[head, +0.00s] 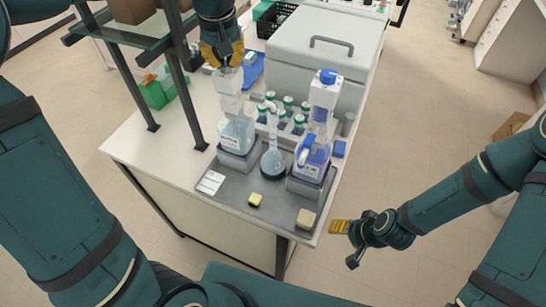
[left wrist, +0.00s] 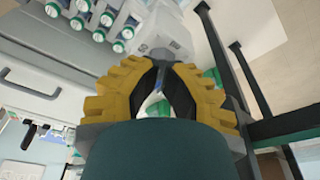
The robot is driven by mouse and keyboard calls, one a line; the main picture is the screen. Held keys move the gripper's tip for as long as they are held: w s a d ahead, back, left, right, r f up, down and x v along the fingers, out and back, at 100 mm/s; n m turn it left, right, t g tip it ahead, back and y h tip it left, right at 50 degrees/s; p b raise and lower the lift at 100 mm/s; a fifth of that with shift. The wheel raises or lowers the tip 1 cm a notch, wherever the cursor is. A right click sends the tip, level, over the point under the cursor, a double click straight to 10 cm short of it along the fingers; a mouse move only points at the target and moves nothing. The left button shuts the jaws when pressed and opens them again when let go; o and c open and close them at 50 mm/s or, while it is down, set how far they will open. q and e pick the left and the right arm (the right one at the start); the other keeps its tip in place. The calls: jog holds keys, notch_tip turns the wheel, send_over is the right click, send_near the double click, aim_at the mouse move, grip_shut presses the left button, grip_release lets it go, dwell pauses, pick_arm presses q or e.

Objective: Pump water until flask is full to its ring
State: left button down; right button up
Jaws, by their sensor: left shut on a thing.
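A left dispenser bottle (head: 236,132) with pale clear-blue liquid and a white upper part (head: 229,84) stands on a grey block. My right gripper (head: 346,243) is open and empty, off the bench's right edge.
Several green-capped bottles (head: 298,123) stand behind the flask. A large grey box (head: 322,45) and a dark shelf post (head: 185,80) limit room behind and left.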

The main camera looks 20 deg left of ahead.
pick_arm(q)
jog(key=shift+r+p, duration=2.9)
jog(key=shift+r, duration=0.65)
jog(key=shift+f, duration=0.2)
jog(key=shift+f+b, duration=2.6)
jog(key=shift+f, duration=0.9)
jog(key=shift+r+p, duration=2.8)
jog(key=shift+r, duration=0.85)
